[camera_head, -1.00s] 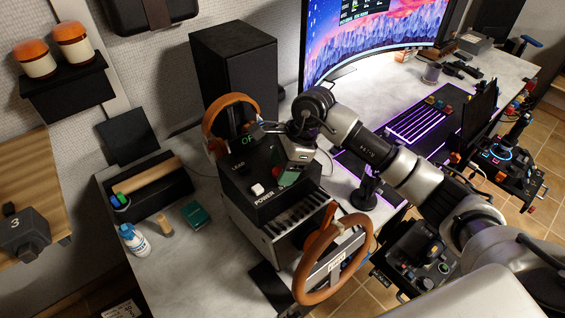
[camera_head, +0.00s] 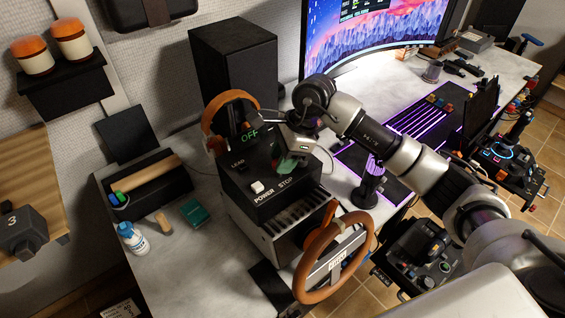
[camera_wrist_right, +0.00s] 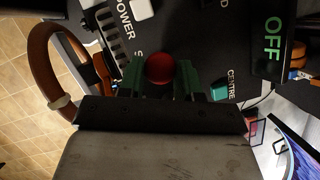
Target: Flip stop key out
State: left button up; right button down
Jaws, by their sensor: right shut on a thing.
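The black control box (camera_head: 262,205) stands on the desk with POWER, STOP and LEAD labels on its top. In the right wrist view a red round piece (camera_wrist_right: 159,68), which looks like the stop key, sits between the green fingers of my right gripper (camera_wrist_right: 160,82), shut on it. Its lower part and most of the STOP label are hidden there. In the head view my right gripper (camera_head: 288,163) is low over the box, behind the STOP label, and covers the key. The way the key tilts cannot be made out. My left gripper is out of view.
A white power key (camera_head: 257,187) is left of the stop label. A green OFF display (camera_wrist_right: 273,40) and a teal CENTRE button (camera_wrist_right: 218,92) are close by. The steering wheel (camera_head: 303,262) is in front, headphones (camera_head: 207,125) behind. The desk's left part has free room.

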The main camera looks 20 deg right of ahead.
jog(key=c, duration=0.8)
grip_release()
jog(key=shift+r, duration=0.15)
jog(key=shift+o, duration=0.2)
jog(key=shift+d+r, duration=0.15)
jog(key=shift+r, duration=0.1)
jog(key=b+v, duration=0.3)
jog(key=v, duration=0.7)
jog(key=shift+d, duration=0.1)
